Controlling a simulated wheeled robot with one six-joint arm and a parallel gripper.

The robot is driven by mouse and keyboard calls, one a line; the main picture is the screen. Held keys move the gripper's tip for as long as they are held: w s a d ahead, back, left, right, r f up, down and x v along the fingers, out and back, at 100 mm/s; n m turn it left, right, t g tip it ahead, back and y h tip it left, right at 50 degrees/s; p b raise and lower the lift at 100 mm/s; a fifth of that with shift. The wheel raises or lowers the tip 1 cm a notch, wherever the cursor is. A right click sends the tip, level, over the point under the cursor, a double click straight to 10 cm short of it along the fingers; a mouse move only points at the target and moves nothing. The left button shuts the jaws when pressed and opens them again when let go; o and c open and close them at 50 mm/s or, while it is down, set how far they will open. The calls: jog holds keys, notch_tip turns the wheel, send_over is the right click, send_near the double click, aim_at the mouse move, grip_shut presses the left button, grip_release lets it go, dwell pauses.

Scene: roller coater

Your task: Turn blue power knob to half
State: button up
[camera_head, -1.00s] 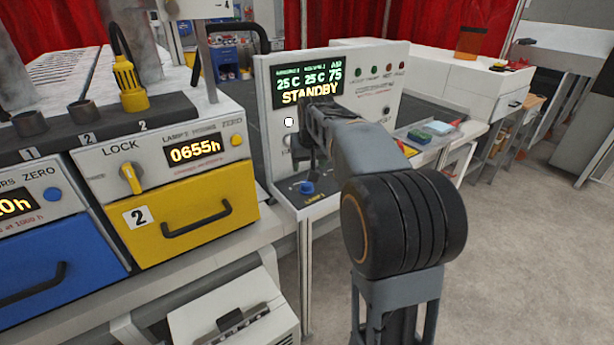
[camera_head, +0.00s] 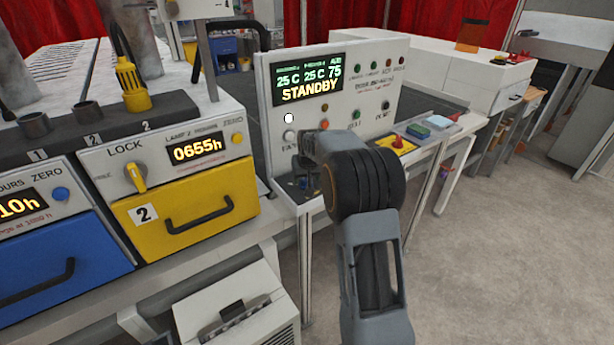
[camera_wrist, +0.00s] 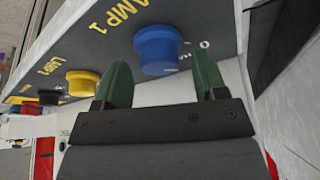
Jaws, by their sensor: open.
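The blue knob (camera_wrist: 157,48) sits on a grey panel in the wrist view, beside yellow lettering that reads LAMP 1. My gripper (camera_wrist: 163,82) is open, with its two green fingertips apart, one on each side of the knob's near side in the picture. I cannot tell whether the fingers touch it. In the head view my gripper (camera_head: 302,178) is low at the small shelf under the control panel (camera_head: 265,105), and it hides most of the knob there. The panel's display (camera_head: 308,85) reads STANDBY.
A yellow knob (camera_wrist: 82,82) is farther along the same panel, near a dark knob (camera_wrist: 50,97). A yellow drawer (camera_head: 190,215) and a blue drawer (camera_head: 65,270) are to the left. The floor (camera_head: 500,250) at the right is clear.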

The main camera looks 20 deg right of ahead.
jog(key=shift+w+f, duration=0.1)
jog(key=shift+f, duration=0.2)
jog(key=c, duration=0.9)
